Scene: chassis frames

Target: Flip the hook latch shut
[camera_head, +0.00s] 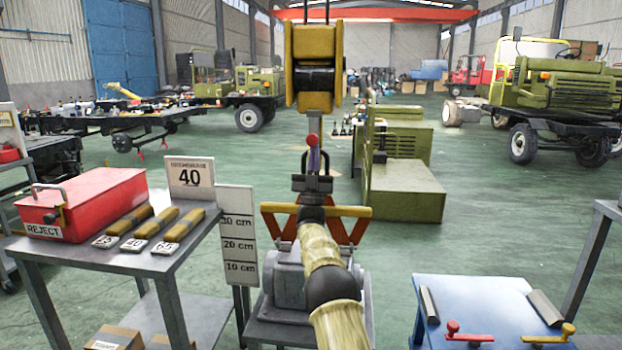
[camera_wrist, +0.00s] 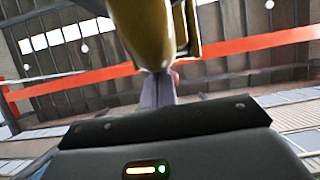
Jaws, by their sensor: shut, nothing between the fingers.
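The yellow hook block (camera_head: 314,65) hangs at top centre in the head view, and its yellow body (camera_wrist: 145,30) fills the top of the wrist view. A small red knob (camera_head: 312,139) shows below the block, at the hook. I cannot tell whether the latch there is open or closed. My gripper (camera_head: 313,172) points up just under the knob; its grey fingers (camera_wrist: 157,90) are shut and empty in the wrist view. A red-pink bit (camera_wrist: 175,76) shows just behind the fingertips. Whether they touch it cannot be told. The hook's throat is mostly hidden.
A grey machine (camera_head: 288,278) under a yellow-and-red lifting frame (camera_head: 350,211) stands below my gripper. A table with a red REJECT box (camera_head: 85,203) is left; a blue-topped table (camera_head: 485,292) is right. A green chassis part (camera_head: 405,190) stands behind.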

